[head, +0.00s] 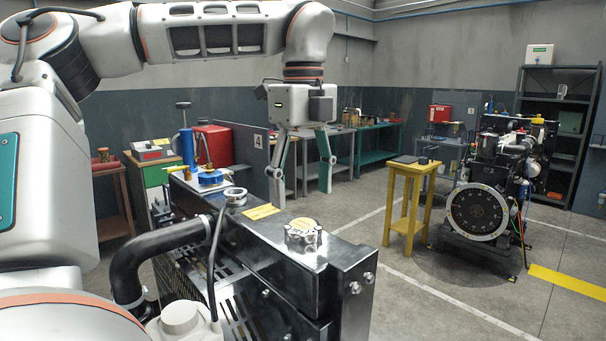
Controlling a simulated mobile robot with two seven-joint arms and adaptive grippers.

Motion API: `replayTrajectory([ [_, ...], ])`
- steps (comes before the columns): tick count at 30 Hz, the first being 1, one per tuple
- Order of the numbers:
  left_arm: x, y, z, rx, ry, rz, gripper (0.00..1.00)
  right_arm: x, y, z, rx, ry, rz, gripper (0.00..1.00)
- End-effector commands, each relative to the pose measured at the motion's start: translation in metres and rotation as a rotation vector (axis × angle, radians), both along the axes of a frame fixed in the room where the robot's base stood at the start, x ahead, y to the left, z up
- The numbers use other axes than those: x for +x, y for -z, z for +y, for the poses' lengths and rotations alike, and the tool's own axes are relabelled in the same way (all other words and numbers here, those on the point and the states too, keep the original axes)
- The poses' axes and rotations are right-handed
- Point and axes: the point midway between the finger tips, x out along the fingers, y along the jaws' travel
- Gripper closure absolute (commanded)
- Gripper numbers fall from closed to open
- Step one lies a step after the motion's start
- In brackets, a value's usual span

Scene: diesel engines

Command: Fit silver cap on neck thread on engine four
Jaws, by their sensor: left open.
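A silver cap (303,236) with a lobed rim sits on the flat dark top of the near engine unit (335,252), towards its right end. A silver ring-shaped neck (236,196) stands on the same top, further back and left; no cap shows on it, and its thread is too small to make out. My left gripper (301,187) hangs pointing down beyond the top, its two fingers spread and nothing between them. It is apart from both cap and neck in the picture. My right gripper is not in view.
A panel marked 4 (258,142) stands behind the near unit. A black hose (160,247) and a thin cable run along its left side. A blue cap (210,178) is at its far end.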

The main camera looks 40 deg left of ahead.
Motion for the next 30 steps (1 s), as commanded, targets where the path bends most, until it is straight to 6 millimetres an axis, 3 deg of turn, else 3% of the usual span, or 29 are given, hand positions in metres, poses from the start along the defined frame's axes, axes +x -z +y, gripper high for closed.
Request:
replayTrajectory([
  [15,0.0,0.045,0.0,-0.001,0.0,0.001,0.35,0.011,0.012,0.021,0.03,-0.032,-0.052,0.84],
  [30,0.0,0.05,0.0,-0.001,0.0,0.001,0.35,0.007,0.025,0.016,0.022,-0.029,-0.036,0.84],
])
